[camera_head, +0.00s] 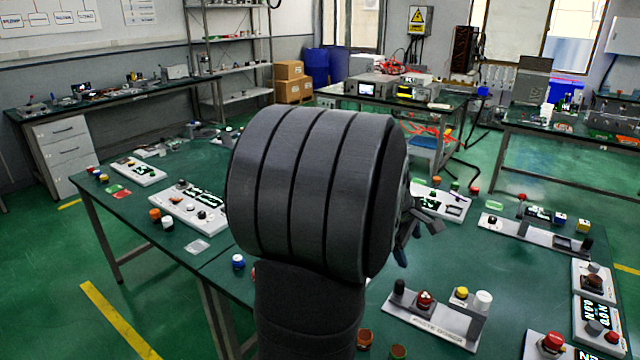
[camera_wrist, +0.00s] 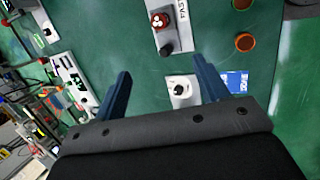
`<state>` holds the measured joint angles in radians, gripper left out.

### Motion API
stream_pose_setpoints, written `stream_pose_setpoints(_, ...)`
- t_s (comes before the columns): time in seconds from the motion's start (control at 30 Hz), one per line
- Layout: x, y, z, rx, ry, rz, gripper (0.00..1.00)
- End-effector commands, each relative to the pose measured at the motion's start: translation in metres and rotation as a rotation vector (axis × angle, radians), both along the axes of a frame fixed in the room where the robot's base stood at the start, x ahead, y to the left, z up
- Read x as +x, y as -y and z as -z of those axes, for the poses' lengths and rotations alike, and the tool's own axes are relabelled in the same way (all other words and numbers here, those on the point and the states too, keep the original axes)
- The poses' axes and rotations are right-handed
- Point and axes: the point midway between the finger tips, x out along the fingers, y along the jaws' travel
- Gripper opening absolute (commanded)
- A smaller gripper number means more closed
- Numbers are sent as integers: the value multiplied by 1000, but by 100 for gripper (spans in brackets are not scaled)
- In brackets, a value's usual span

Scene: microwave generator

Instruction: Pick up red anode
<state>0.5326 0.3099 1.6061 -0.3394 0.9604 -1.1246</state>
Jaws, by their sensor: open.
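My gripper (camera_wrist: 162,66) is open, with its two blue fingers apart and nothing held between them. In the head view its end (camera_head: 420,222) shows partly behind my dark arm, above the green table. A red knob-like piece (camera_wrist: 160,20) sits on a white panel (camera_wrist: 170,32) beyond the fingertips in the wrist view, with a black cap beside it. The same red piece appears in the head view (camera_head: 425,298). Other red pieces stand at the right front (camera_head: 553,341) and further back (camera_head: 473,190). I cannot tell which one is the red anode.
Two orange-brown cylinders (camera_head: 364,338) are at the front edge. More panels line the right side. A small white block with a black knob (camera_wrist: 181,91) lies below the fingertips. Bare green table separates the panels.

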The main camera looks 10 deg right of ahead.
Motion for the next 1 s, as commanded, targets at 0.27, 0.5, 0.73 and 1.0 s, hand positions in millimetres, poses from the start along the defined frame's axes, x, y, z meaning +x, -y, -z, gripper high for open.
stream_pose_setpoints(0.27,0,0,0,0,0,1,61)
stream_pose_setpoints(0.5,3,2,5,19,67,183,61)
stream_pose_setpoints(0.73,9,5,15,58,223,604,61)
stream_pose_setpoints(1.0,16,9,27,95,416,1109,61)
